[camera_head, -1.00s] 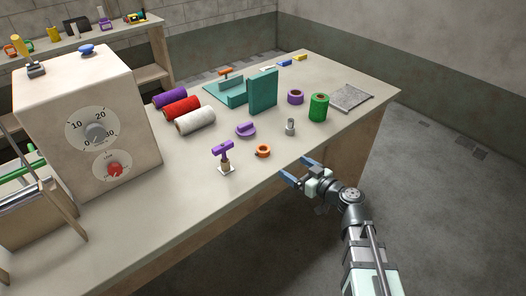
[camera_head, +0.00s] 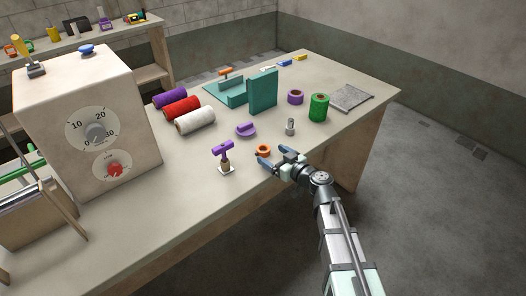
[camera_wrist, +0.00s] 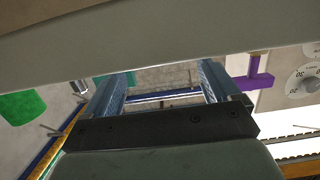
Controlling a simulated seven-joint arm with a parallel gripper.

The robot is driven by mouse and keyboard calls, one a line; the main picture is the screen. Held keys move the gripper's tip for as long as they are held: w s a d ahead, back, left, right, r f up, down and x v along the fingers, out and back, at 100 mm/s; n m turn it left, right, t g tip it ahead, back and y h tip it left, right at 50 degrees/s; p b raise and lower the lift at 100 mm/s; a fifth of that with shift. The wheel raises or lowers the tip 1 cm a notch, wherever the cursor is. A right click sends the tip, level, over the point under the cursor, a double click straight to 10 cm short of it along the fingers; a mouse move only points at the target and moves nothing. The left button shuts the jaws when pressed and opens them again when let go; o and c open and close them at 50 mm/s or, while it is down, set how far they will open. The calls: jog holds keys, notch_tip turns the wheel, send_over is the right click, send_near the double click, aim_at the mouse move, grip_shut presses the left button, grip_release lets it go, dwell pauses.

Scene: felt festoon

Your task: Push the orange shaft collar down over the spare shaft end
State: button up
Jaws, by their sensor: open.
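The orange shaft collar (camera_head: 263,150) lies flat on the table near its front edge. A short grey metal post (camera_head: 290,126), which looks like the spare shaft end, stands upright behind and to the right of it, with nothing around it. My gripper (camera_head: 273,156) is open, its blue fingers close beside the collar on the near right side; I cannot tell whether they touch it. In the wrist view my gripper's fingers (camera_wrist: 160,88) are apart, and no orange shows between them. The metal post probably also shows at the left there (camera_wrist: 79,87).
A purple T-handle (camera_head: 223,150) stands on a white plate left of the collar. A purple knobbed disc (camera_head: 245,130) lies behind it. A green spool (camera_head: 319,108), a teal block (camera_head: 263,92) and thread rolls (camera_head: 182,106) stand farther back.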

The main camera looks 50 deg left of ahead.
aim_at(259, 147)
jog(key=a, duration=0.3)
jog(key=shift+s+a+f, duration=0.1)
jog(key=shift+a+f, duration=0.15)
jog(key=shift+a, duration=0.15)
jog(key=shift+c, duration=0.5)
jog(key=c, duration=1.1)
jog(key=shift+c, duration=0.2)
jog(key=shift+r, duration=0.15)
notch_tip(259, 147, up, 10)
jog(key=w+a+r, duration=0.2)
jog(key=w, duration=1.3)
jog(key=shift+w+r+g, duration=0.15)
jog(key=shift+r+g, duration=0.1)
jog(key=shift+g, duration=0.05)
